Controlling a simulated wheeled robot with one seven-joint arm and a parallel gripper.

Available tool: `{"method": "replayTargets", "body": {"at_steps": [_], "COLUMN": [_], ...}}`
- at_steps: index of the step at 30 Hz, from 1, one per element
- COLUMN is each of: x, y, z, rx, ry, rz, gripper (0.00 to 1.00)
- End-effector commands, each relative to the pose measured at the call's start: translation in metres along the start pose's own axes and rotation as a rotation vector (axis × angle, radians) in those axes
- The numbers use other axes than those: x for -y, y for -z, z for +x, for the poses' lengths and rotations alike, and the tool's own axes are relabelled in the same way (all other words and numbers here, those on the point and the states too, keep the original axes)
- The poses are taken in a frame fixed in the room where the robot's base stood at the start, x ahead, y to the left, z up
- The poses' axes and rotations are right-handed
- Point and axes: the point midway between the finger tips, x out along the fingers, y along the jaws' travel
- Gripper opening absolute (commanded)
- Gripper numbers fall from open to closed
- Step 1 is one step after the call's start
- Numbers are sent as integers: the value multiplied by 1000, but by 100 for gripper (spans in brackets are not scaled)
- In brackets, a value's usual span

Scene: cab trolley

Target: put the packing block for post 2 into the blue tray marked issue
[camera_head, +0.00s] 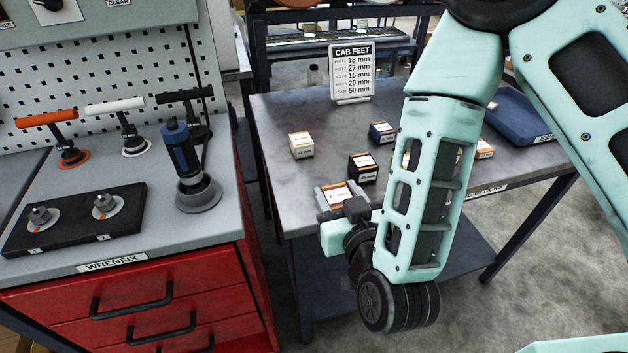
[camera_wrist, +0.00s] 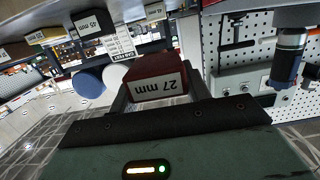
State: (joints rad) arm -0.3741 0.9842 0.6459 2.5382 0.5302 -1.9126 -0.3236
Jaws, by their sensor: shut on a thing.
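My gripper (camera_head: 338,203) is shut on a dark red block with a white label. The label reads 27 mm in the wrist view (camera_wrist: 157,86), and the block also shows in the head view (camera_head: 336,192). It appears at the table's front left edge; its height over the top is hard to tell. The sign (camera_head: 352,72) headed CAB FEET gives 27 mm on its second line, which seems to be post 2. The blue tray (camera_head: 520,118) lies at the table's right, partly hidden by my arm. Its front label is partly readable as ISSUE.
Another orange-labelled block (camera_head: 485,149) shows behind my arm. A red drawer cabinet (camera_head: 150,300) with tools stands at left.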

Motion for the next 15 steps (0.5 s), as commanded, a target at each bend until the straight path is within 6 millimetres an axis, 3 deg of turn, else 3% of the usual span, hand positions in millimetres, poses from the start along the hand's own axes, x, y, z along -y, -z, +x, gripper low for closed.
{"method": "replayTargets", "body": {"at_steps": [15], "x": [-2], "y": [-11], "z": [17], "rx": [-2], "ry": [-11], "rz": [13], "gripper": [24]}}
